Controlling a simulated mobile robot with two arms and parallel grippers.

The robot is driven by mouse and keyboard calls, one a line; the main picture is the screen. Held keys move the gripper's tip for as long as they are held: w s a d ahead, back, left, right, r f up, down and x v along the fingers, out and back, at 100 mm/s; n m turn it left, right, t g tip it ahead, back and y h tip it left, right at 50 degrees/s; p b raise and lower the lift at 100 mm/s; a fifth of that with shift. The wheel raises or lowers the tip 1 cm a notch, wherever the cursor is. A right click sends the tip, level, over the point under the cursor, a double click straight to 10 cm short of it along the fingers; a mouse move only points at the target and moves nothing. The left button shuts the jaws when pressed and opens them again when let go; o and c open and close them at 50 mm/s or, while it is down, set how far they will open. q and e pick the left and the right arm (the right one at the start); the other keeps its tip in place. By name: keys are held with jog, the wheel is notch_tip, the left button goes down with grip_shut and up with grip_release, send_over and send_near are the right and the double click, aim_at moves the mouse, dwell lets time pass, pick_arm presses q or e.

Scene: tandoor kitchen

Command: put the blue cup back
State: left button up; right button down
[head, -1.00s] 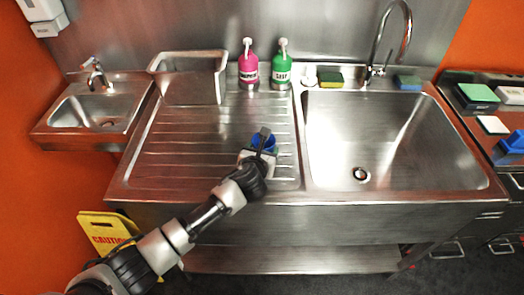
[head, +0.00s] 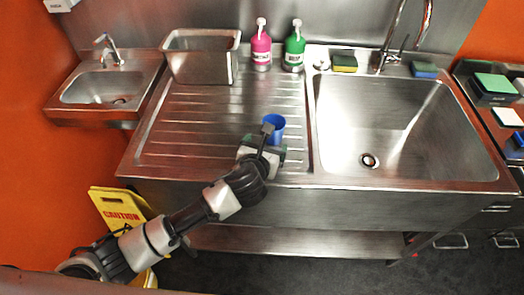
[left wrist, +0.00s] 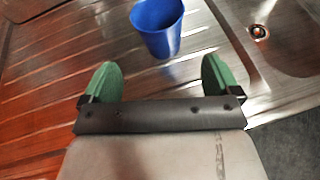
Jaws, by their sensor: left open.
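The blue cup (head: 275,124) stands upright on the ribbed steel drainboard (head: 200,120), left of the large sink basin. In the left wrist view the cup (left wrist: 157,28) is beyond the fingertips, with a gap between it and them. My left gripper (head: 265,150) is on the near side of the cup, close to the drainboard's front edge. In the left wrist view its two green fingers (left wrist: 158,75) are spread wide with nothing between them. My right gripper is in neither view.
A steel bin (head: 202,58) stands at the drainboard's back left. A pink bottle (head: 261,48) and a green bottle (head: 294,50) stand along the back. The large basin (head: 395,125) is empty. A yellow caution sign (head: 120,212) stands on the floor at left.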

pick_arm(q)
jog(key=shift+v, duration=1.65)
